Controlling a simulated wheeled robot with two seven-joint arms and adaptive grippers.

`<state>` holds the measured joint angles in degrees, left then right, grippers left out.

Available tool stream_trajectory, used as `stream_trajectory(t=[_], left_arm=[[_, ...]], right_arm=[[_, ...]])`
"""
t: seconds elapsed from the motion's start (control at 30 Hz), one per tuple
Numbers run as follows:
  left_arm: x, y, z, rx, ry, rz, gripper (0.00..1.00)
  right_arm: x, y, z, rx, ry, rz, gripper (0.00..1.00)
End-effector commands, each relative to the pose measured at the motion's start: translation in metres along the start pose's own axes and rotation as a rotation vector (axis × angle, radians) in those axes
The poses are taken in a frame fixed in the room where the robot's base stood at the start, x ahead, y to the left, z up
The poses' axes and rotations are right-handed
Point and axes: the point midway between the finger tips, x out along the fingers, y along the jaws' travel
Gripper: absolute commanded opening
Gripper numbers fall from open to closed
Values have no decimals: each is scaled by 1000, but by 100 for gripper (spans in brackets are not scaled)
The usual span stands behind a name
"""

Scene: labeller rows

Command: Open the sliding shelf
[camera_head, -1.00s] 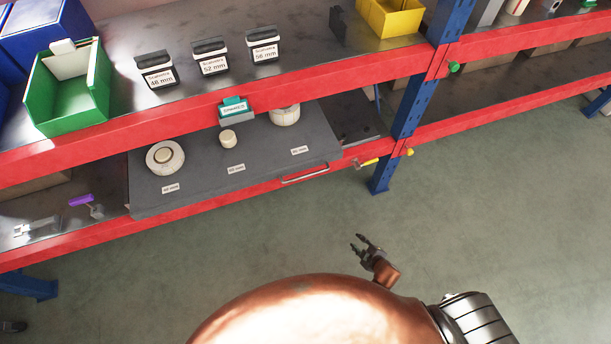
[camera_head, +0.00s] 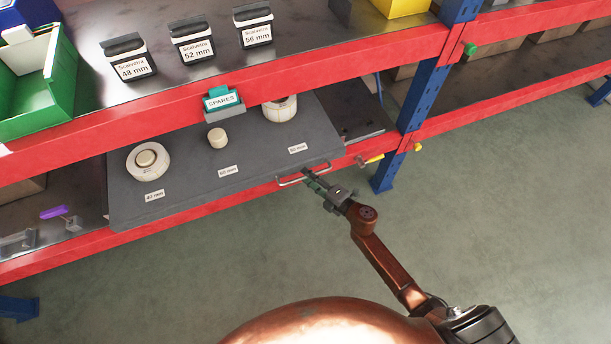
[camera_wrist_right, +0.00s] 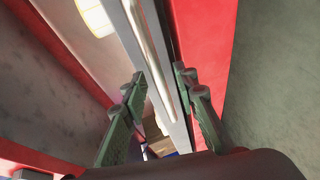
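The sliding shelf (camera_head: 185,192) is a grey board on the lower level of the red rack, carrying white rolls and small size labels. Its metal bar handle (camera_head: 289,182) is on the front edge, toward the right end. My right gripper (camera_head: 311,181) is at the handle, its fingertips overlapping it in the head view. In the right wrist view, the green fingers (camera_wrist_right: 161,88) are spread apart, with the handle bar (camera_wrist_right: 148,45) running between them. Whether either finger touches the bar is unclear. My left gripper is not in view.
A blue post (camera_head: 417,95) stands to the right, near a yellow-handled part (camera_head: 373,159). Labelled boxes and a green bin (camera_head: 45,95) sit above. The floor in front is clear.

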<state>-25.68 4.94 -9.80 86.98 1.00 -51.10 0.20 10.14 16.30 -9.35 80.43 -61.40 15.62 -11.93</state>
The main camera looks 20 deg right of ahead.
Motion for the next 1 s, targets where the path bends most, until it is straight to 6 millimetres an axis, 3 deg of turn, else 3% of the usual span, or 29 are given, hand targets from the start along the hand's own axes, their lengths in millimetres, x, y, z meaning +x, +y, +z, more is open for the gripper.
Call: stream_trajectory(t=[0.4, 0.8, 1.0], left_arm=[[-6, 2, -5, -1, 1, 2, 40], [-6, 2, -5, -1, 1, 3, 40], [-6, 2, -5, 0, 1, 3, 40]], right_arm=[[10, 0, 0, 2, 0, -1, 26], [9, 0, 0, 2, 0, -1, 0], [9, 0, 0, 2, 0, -1, 0]])
